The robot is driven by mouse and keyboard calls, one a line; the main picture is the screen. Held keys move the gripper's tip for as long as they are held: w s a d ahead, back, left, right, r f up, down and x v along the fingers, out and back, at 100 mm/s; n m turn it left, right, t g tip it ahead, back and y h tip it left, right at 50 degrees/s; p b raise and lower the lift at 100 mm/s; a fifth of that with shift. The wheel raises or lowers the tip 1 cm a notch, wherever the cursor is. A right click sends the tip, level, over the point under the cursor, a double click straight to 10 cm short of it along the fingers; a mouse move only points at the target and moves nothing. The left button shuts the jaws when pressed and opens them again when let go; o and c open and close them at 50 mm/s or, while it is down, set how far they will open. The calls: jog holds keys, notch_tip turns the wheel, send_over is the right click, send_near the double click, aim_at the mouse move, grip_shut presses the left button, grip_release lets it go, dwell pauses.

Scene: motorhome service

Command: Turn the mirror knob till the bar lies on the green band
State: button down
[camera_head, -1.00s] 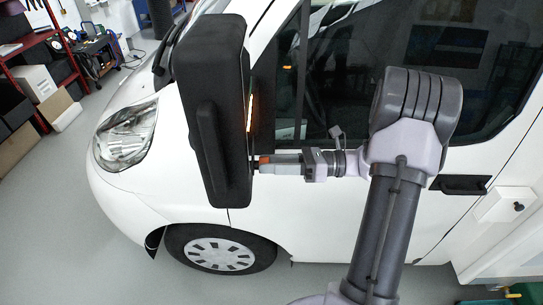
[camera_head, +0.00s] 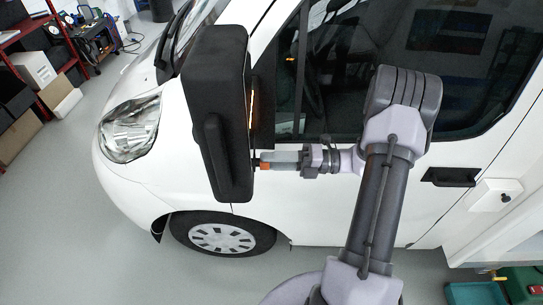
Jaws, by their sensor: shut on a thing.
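The black door mirror (camera_head: 216,115) stands out from the white motorhome and is seen from its outer side and edge. Its glass face is turned to the right and nearly edge-on. A thin glowing orange-white strip (camera_head: 252,108) shows along that edge. I cannot make out the bar or the green band. My gripper (camera_head: 262,165) reaches in from the right, its orange-marked tip against the lower right edge of the mirror. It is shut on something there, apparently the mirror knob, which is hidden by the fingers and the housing.
The white door (camera_head: 310,195) and dark side window (camera_head: 450,60) lie close behind my arm. A black door handle (camera_head: 450,177) is at the right. A red shelf and a cart stand far back left. Grey floor is clear at the lower left.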

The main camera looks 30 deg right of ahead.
jog(key=shift+m+p, duration=0.55)
jog(key=shift+m, duration=0.95)
jog(key=shift+f, duration=0.1)
jog(key=c, duration=0.9)
grip_release()
jog(key=b+v, duration=0.3)
jog(key=v, duration=1.4)
jog(key=shift+s+d, duration=0.2)
